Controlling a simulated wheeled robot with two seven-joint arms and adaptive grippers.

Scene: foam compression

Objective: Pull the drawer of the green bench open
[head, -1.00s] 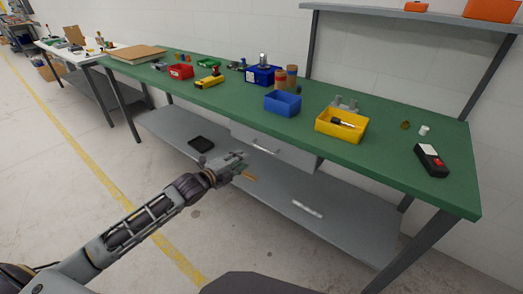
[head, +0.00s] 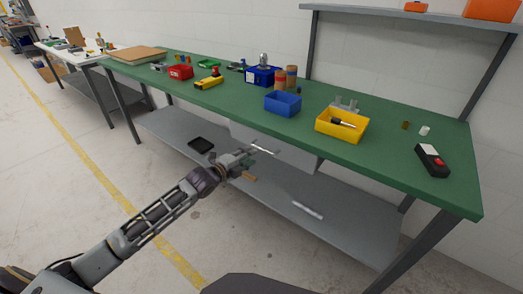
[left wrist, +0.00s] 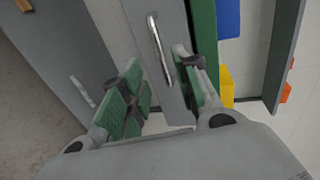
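The green bench (head: 375,165) has a grey drawer (head: 290,153) under its top, which looks shut. The drawer's bar handle (head: 264,147) is on its front; it also shows in the left wrist view (left wrist: 157,43). My left gripper (head: 248,166) is just in front of the drawer, close to the handle. In the left wrist view its green-padded fingers (left wrist: 160,88) are spread apart, with the lower part of the handle showing between them. I cannot tell whether a finger touches the handle. My right gripper is not in view.
The lower shelf (head: 340,225) runs below the drawer, with a black tray (head: 201,145) and a light bar (head: 307,210) on it. A blue bin (head: 282,103) and a yellow bin (head: 341,125) stand on the bench top. The floor in front is clear.

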